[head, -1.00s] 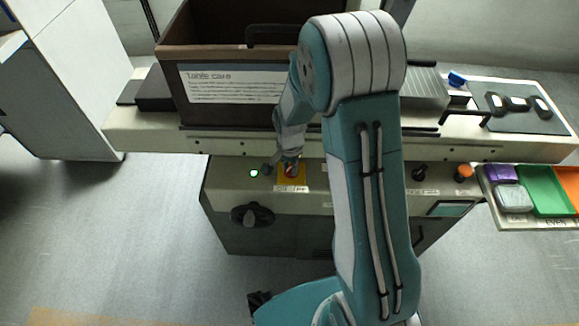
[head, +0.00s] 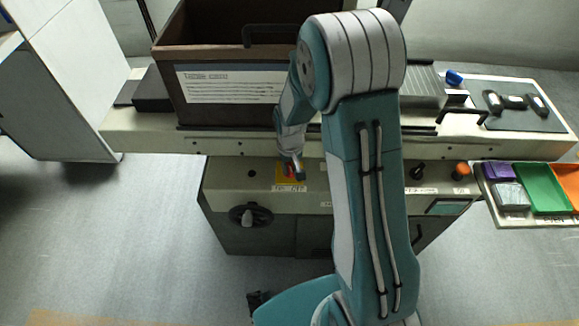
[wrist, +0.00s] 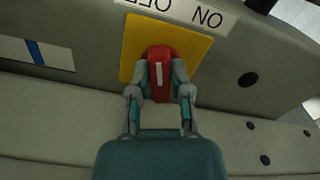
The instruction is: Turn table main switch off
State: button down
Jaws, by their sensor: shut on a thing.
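The main switch is a red rotary handle (wrist: 159,70) with a white mark, on a yellow plate (wrist: 130,48). In the wrist view, a label (wrist: 185,8) reading ON and OFF appears upside down beside the plate. My gripper (wrist: 159,84) is shut on the red handle, one finger on each side. The white mark runs nearly straight up and down in that view. In the head view, my gripper (head: 294,172) reaches down to the yellow plate (head: 281,177) on the cabinet front and partly hides the handle. A small lamp (head: 253,173) left of the plate is dark.
A brown box (head: 228,110) with a text sheet stands on the bench above the panel. A black handwheel (head: 250,215) sits lower left. A black knob (head: 417,173) and an orange button (head: 461,171) lie to the right, near coloured bins (head: 544,188).

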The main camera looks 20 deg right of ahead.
aim_at(290, 166)
jog(key=n, duration=0.5)
jog(key=shift+w+d+r, duration=0.1)
jog(key=shift+w+d, duration=0.05)
jog(key=shift+w, duration=0.15)
dwell(0.4)
jog(key=c, duration=0.6)
grip_release()
jog(key=shift+o, duration=0.2)
jog(key=shift+s, duration=0.1)
notch_tip(290, 166, up, 12)
